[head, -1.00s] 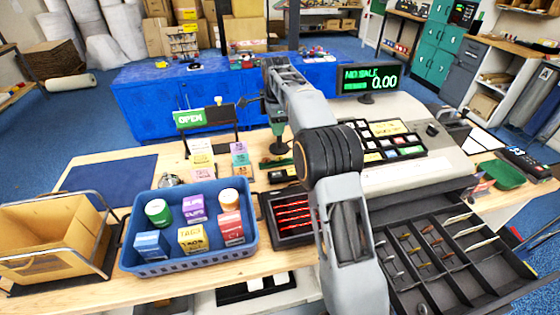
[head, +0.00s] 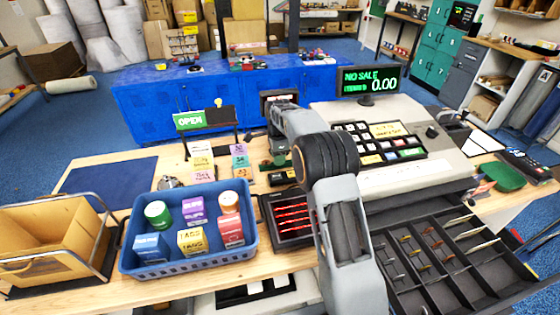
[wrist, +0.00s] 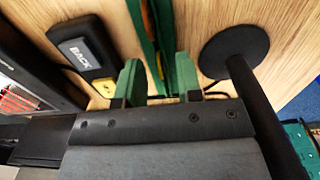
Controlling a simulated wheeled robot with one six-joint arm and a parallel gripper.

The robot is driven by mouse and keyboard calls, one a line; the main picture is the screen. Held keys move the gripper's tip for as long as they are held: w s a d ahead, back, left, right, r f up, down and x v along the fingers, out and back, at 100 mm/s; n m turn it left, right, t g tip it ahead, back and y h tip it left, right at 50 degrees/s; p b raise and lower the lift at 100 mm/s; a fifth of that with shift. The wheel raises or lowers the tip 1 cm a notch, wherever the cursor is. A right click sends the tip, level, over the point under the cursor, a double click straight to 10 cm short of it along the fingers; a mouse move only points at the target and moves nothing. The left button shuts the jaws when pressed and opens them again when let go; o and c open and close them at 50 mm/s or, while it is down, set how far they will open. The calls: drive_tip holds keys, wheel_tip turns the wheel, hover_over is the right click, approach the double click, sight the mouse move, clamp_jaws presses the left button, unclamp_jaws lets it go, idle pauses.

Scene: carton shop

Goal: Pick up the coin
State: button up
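I cannot single out the coin with certainty. In the wrist view my gripper (wrist: 158,84) has its two green fingers apart. Between and beyond them lies a narrow green item (wrist: 150,30) with a small yellow-orange piece (wrist: 160,62) on it, partly hidden by the fingers; I cannot tell if that piece is the coin. Nothing is seen clamped between the fingers. In the head view my arm reaches over the counter, and its far end hides much of the gripper. The open cash drawer (head: 437,275) holds several small brown and gold pieces, too small to identify.
A blue basket (head: 185,268) of boxes and a black tray with red bars (head: 290,221) stand nearer. The cash register (head: 415,180) is at right.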

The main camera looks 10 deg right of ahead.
drive_tip(key=shift+f, duration=0.3)
clamp_jaws()
drive_tip(key=shift+r, duration=0.1)
idle(0.4)
drive_tip(key=shift+r, duration=0.6)
drive_tip(key=s+a+r+b, duration=0.3)
drive_tip(key=s+r, duration=0.8)
drive_tip(key=s, duration=0.2)
drive_tip(key=shift+s+a+r, duration=0.15)
drive_tip(key=shift+s+r, duration=0.2)
